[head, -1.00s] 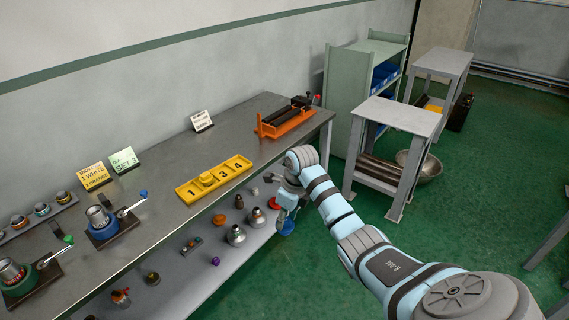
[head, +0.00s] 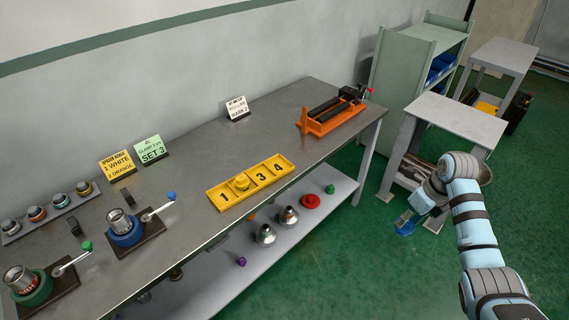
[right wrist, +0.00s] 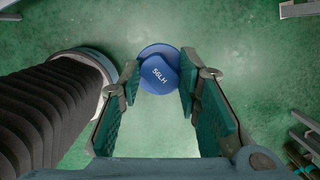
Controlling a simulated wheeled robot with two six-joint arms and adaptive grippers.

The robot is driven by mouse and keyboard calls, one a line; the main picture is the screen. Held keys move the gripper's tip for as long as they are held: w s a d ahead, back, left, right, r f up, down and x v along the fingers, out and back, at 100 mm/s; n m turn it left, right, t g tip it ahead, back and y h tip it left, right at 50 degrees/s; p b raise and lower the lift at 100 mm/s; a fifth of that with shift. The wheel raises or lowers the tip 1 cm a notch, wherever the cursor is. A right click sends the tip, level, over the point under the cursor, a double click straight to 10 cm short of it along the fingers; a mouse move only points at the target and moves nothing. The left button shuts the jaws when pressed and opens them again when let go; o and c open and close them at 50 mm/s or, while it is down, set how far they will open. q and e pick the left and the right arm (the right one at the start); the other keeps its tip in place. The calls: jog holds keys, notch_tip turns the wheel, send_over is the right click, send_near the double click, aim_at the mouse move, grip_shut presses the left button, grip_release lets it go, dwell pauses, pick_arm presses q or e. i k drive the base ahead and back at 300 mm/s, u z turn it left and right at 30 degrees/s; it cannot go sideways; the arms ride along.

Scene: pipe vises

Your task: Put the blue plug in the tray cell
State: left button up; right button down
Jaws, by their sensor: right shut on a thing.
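The blue plug (head: 404,227) is held in my right gripper (head: 408,214), over the green floor to the right of the bench. In the right wrist view the plug (right wrist: 159,72) is a round blue piece marked "56LH", between the two fingers (right wrist: 158,88) of the shut gripper. The yellow tray (head: 224,197) lies on the bench top near its front edge. Its cells show the numbers 1, 3 and 4. A yellow plug (head: 241,182) sits in the cell between 1 and 3 and covers that number. My left gripper is not in view.
An orange vise (head: 330,119) stands at the bench's far right end. Two crank vises, one blue (head: 124,232) and one green (head: 32,289), stand at left. Several fittings lie on the lower shelf (head: 290,245). A small grey table (head: 455,118) stands behind my right arm.

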aim_at(261, 177)
jog(key=u, duration=0.15)
jog(key=i, duration=0.85)
jog(key=u, duration=0.55)
